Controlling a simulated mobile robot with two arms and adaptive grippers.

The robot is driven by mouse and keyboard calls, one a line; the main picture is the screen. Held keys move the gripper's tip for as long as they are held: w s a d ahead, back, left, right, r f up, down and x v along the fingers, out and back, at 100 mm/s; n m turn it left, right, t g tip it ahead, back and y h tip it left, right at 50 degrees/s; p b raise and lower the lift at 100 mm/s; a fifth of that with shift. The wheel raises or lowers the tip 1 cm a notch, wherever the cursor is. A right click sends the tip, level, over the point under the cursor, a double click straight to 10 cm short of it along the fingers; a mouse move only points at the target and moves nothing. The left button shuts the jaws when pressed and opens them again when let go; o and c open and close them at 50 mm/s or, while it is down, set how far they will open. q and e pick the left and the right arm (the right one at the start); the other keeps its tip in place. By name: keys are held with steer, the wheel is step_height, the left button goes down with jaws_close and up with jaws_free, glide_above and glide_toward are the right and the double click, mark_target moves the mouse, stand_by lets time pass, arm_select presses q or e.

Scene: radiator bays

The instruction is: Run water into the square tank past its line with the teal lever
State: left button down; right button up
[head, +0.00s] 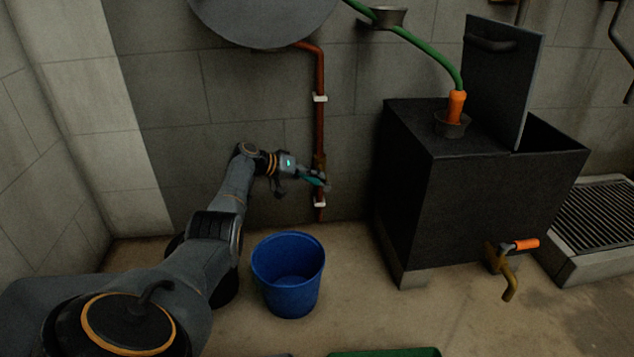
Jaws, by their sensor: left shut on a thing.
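The square tank (405,185) is a black box on the right. Its lid (500,80) stands upright and the top is open behind it; the water level and the line inside are hidden. A green hose (425,47) with an orange end (456,106) goes into a round fitting (452,125) on its top. The teal lever (313,178) sits low on a copper pipe (319,130) on the back wall. My left gripper (318,182) is shut on the teal lever and partly covers it. My right gripper is not in view.
A blue bucket (288,273) stands on the floor below my left arm. A brass tap (502,265) with an orange handle is low on the tank front. A grey round vessel (262,20) hangs above. A floor grate (601,220) lies at right.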

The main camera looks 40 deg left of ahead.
arm_select(q)
steer(key=shift+s+a+f+n+t+h+b, duration=0.2)
steer(key=shift+f+t+h+b, duration=0.55)
steer(key=shift+b, duration=1.1)
steer(key=shift+s+a+f+n+t+h+b, duration=0.2)
steer(key=shift+t+b, duration=0.9)
steer(key=shift+b, duration=0.75)
steer(key=shift+s+a+f+n+t+h+b, duration=0.15)
steer(key=shift+f+t+h+b, duration=0.6)
steer(key=shift+b, duration=1.1)
steer(key=shift+r, duration=0.3)
steer(key=c, duration=1.1)
jaws_free()
steer(key=shift+s, duration=0.15)
steer(key=v, duration=1.1)
steer(key=shift+s+f, duration=0.2)
steer(key=shift+s, duration=0.25)
